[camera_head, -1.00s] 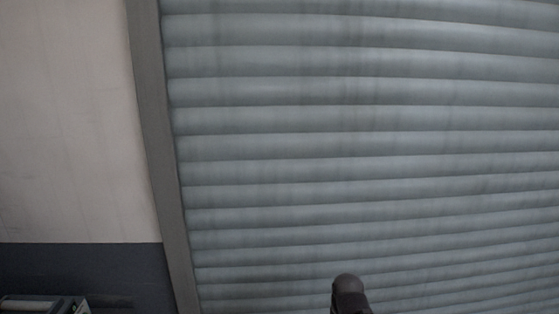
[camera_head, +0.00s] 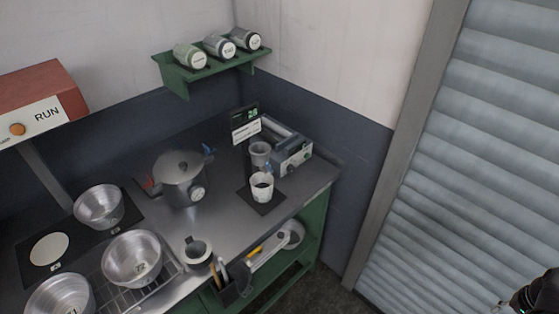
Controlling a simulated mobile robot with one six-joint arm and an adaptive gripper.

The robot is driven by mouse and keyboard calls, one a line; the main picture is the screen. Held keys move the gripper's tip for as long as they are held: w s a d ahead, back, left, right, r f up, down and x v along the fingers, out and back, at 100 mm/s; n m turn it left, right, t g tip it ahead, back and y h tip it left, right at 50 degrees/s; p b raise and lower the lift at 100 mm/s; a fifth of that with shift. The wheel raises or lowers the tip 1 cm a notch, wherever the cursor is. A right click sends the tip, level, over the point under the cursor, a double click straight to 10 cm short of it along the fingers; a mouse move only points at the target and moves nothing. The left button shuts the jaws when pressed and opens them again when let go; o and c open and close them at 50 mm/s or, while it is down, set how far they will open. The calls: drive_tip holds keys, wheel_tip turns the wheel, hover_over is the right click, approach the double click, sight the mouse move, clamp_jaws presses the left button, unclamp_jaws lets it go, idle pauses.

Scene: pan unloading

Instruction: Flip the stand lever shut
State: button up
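A steel lidded pot (camera_head: 182,184) with a round dial on its front stands upright on the metal counter (camera_head: 222,222). A small red part (camera_head: 149,185) shows at its left side and a small blue part (camera_head: 208,151) at its right. I cannot tell whether either is the stand lever, or whether it is open or shut. My gripper's fingers are not seen. Only a dark part of my arm shows at the bottom right corner, in front of the shutter and far from the counter.
Metal bowls (camera_head: 99,207) stand at the left, some on a wire rack. A white cup (camera_head: 262,187) on a dark mat and a grey cup (camera_head: 260,153) stand near a box with knobs (camera_head: 293,158). A green shelf (camera_head: 215,67) holds 3 canisters. The shutter (camera_head: 470,170) is at right.

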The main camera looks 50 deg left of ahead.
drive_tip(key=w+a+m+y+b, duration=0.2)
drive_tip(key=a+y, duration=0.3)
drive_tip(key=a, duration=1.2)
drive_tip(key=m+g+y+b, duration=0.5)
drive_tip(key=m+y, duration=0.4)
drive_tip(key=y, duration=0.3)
approach(269, 167)
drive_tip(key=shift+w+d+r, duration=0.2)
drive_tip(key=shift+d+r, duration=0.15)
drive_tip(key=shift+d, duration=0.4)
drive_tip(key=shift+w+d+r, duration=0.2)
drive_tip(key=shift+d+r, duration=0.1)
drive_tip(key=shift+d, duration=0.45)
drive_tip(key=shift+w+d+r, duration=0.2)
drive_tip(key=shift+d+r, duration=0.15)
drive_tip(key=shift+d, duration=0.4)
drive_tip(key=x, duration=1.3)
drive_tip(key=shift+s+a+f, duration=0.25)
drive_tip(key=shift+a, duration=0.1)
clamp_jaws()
